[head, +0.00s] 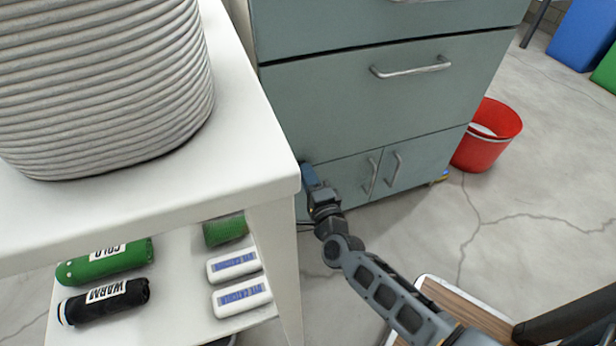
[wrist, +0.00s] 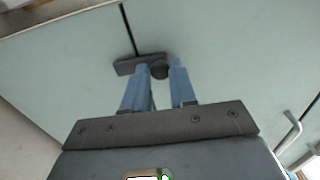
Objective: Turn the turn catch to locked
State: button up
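The turn catch (wrist: 125,67) shows in the wrist view as a dark bar with a round knob (wrist: 160,70) at its right end. It lies across the dark seam between two pale green panels, slightly tilted. My gripper (wrist: 161,66) has its two blue fingers apart, one on each side of the knob. The left fingertip covers part of the bar. I cannot tell whether the fingers touch the catch. In the head view my gripper (head: 307,174) is at the lower left of the grey-green cabinet (head: 350,115), and the catch is hidden there.
Two door handles (head: 370,177) are right of my gripper. A red bucket (head: 480,150) stands right of the cabinet. Open floor lies at right.

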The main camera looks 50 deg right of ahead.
jog(key=o, duration=0.4)
jog(key=shift+p+v, duration=1)
jog(key=shift+v, duration=2.9)
jog(key=s+a+r+n+y, duration=0.5)
jog(key=s+a+r+n, duration=0.3)
jog(key=s+r+n, duration=0.3)
jog(key=s+a+r+n+y, duration=0.5)
jog(key=s+a+r+n, duration=0.35)
jog(key=s+n, duration=0.4)
jog(key=shift+n, duration=0.75)
jog(key=r+p, duration=2)
jog(key=r, duration=0.1)
jog(key=r+p, duration=1)
jog(key=shift+d+r, duration=0.25)
jog(key=shift+r, duration=0.1)
